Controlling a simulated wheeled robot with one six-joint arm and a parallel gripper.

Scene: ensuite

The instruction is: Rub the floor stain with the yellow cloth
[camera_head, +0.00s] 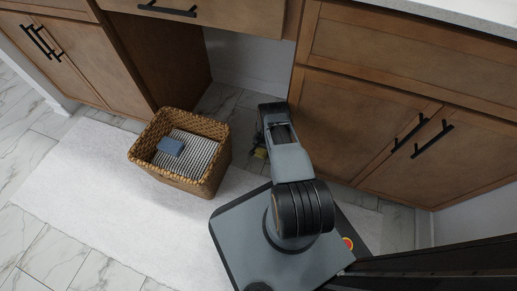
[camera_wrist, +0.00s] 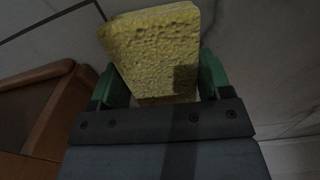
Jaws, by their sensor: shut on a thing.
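My gripper (camera_wrist: 160,78) is shut on the yellow cloth (camera_wrist: 150,45), which looks like a thick, porous, sponge-like block between the green fingers. In the head view, only a small yellow bit of the cloth (camera_head: 260,153) shows beside my arm, low near the floor by the cabinets. My arm hides most of the gripper there. I cannot tell whether the cloth touches the floor. No floor stain shows clearly in either view; it may be hidden behind my arm or the cloth.
A wicker basket (camera_head: 219,172) with a striped lining and a blue block (camera_head: 171,146) stands left of my arm on a white rug (camera_head: 95,185). Wooden cabinets (camera_head: 345,115) stand close on the right. An open recess (camera_head: 245,62) lies between the cabinets.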

